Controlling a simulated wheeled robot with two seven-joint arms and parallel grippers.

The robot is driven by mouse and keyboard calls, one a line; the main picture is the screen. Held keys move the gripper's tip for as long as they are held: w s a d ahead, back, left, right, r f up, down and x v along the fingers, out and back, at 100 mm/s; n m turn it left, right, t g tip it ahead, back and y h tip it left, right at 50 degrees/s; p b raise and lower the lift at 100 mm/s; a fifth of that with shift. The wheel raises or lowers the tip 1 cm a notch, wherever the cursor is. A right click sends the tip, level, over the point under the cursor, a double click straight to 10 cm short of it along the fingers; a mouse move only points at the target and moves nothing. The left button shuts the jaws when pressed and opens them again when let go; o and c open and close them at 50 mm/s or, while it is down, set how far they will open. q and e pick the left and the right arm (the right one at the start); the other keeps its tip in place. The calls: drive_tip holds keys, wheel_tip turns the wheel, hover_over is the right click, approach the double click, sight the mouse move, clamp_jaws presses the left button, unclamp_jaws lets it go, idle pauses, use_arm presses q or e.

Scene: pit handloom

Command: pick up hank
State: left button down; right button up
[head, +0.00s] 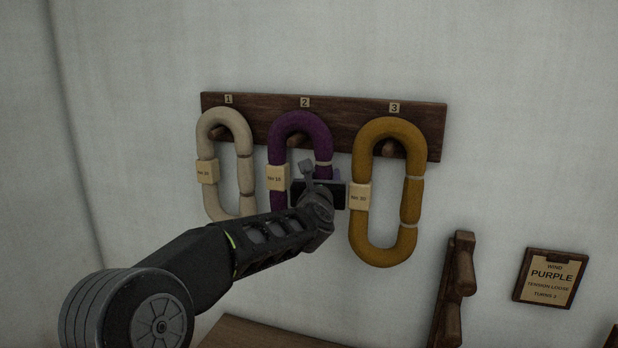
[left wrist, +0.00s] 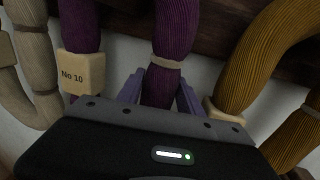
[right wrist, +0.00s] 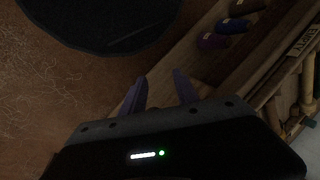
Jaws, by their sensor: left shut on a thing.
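The purple hank (head: 300,122) hangs on the wooden rack at peg number 2, with a pale tag (head: 277,177) on its left side. In the left wrist view the purple hank (left wrist: 172,30) runs down between the two fingers. My left gripper (left wrist: 162,92) is shut on its right strand, just below a pale tie. In the head view my left wrist and gripper cover the hank's lower part. My right gripper (right wrist: 160,78) shows in the right wrist view, fingers apart and nothing between them.
A cream hank (head: 240,135) hangs left at peg 1 and a mustard hank (head: 365,145) close right at peg 3. The wooden rack (head: 430,125) is on the wall. A sign reading PURPLE (head: 551,278) is lower right. The right wrist view shows small coloured yarn pieces (right wrist: 232,26).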

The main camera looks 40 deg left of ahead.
sight(322, 149)
use_arm(q)
drive_tip(key=shift+r, duration=0.15)
drive_tip(key=shift+s+r, duration=0.25)
drive_tip(key=shift+r, duration=0.25)
drive_tip(key=r, duration=0.4)
drive_tip(key=r+p, duration=0.1)
drive_tip(key=r, duration=0.1)
drive_tip(key=shift+s+d, duration=0.15)
drive_tip(key=shift+s, duration=0.1)
drive_tip(key=s+a+b+v, duration=0.1)
drive_tip(key=a+b+v, duration=0.1)
drive_tip(key=v, duration=1.6)
drive_tip(key=shift+s+a+b, duration=0.3)
drive_tip(key=shift+s+a, duration=0.05)
drive_tip(key=shift+s, duration=0.35)
drive_tip(key=shift+w+f, duration=0.1)
drive_tip(key=shift+f, duration=0.1)
